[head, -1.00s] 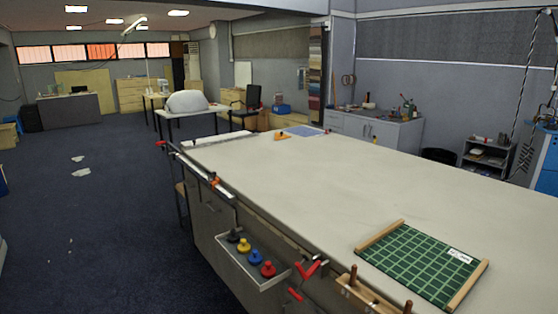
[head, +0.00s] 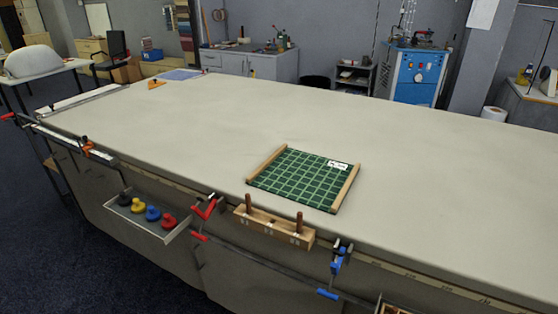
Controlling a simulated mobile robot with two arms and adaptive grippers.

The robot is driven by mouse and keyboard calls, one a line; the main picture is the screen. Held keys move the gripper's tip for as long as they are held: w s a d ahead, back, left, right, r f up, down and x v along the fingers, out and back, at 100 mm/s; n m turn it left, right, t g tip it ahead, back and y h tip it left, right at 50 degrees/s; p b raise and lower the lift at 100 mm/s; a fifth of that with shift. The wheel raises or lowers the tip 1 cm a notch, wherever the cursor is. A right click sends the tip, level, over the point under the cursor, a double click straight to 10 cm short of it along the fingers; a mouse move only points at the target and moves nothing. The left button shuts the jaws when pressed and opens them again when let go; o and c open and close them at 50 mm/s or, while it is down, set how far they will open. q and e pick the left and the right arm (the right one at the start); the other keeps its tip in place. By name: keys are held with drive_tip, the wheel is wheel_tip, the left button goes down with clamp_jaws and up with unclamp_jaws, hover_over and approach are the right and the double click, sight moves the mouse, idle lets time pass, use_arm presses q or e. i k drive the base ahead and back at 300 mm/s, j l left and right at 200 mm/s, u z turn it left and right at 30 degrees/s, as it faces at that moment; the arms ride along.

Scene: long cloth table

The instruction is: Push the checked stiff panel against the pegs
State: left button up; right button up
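The checked stiff panel (head: 300,179) is green with a pale grid and lies flat on the table near its front edge. It has a wooden strip along its left and right sides and a white label at its far right corner. Two brown pegs stand upright on a wooden block (head: 272,228) at the table's front edge, the left peg (head: 248,203) and the right peg (head: 299,222). The panel lies behind the pegs, with a strip of table between them. Neither of my grippers is in view.
The long cloth table (head: 420,170) is mostly clear around the panel. A tray (head: 175,237) with several coloured knobs hangs at its front left. A red clamp (head: 207,207) and a blue clamp (head: 339,262) sit on the front edge. An orange item (head: 156,84) lies far back.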

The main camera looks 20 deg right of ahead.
sight(323, 184)
drive_tip(key=i, duration=0.65)
drive_tip(key=i+z, duration=0.15)
drive_tip(key=z, duration=0.25)
drive_tip(key=i+z, duration=0.15)
drive_tip(key=z, duration=0.3)
drive_tip(key=i+j+z, duration=0.1)
drive_tip(key=z, duration=0.8)
drive_tip(key=j, duration=0.1)
